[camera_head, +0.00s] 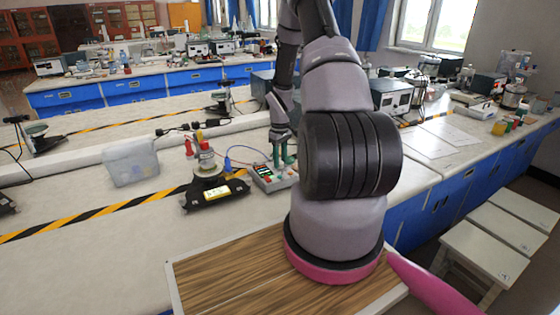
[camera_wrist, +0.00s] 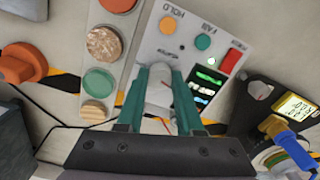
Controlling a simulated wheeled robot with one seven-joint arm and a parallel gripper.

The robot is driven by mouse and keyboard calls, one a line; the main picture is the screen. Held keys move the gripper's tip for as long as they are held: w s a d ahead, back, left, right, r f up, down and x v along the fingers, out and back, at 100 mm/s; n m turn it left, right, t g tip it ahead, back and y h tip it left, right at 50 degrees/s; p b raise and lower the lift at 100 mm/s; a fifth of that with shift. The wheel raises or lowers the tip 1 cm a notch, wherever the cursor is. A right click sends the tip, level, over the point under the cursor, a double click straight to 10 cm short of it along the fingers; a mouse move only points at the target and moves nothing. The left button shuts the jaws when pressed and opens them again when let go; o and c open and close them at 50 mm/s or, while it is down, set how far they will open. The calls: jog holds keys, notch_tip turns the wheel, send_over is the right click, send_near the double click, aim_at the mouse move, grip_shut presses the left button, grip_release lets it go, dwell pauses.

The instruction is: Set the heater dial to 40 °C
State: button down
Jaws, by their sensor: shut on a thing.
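The heater's control box (camera_head: 265,180) stands on the bench; in the wrist view its pale panel (camera_wrist: 150,45) carries an orange button under HOLD, a green button under FAN, a red switch and a dark display with green and white marks. The dial is a pale grey-white knob (camera_wrist: 158,95) below the buttons. My gripper (camera_head: 283,158) is over the box from above. In the wrist view its teal fingers (camera_wrist: 164,84) are shut on the dial, one on each side. The temperature scale and the dial's pointer cannot be read.
A clear plastic bin (camera_head: 130,162) is further left. In the wrist view, a strip with round discs (camera_wrist: 103,45) lies left of the panel. The front left bench is clear.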

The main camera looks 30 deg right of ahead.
jog(key=m, duration=0.5)
jog(key=shift+m, duration=0.3)
dwell(0.4)
jog(key=c, duration=0.5)
grip_release()
jog(key=shift+c, duration=0.2)
notch_tip(320, 180, up, 11)
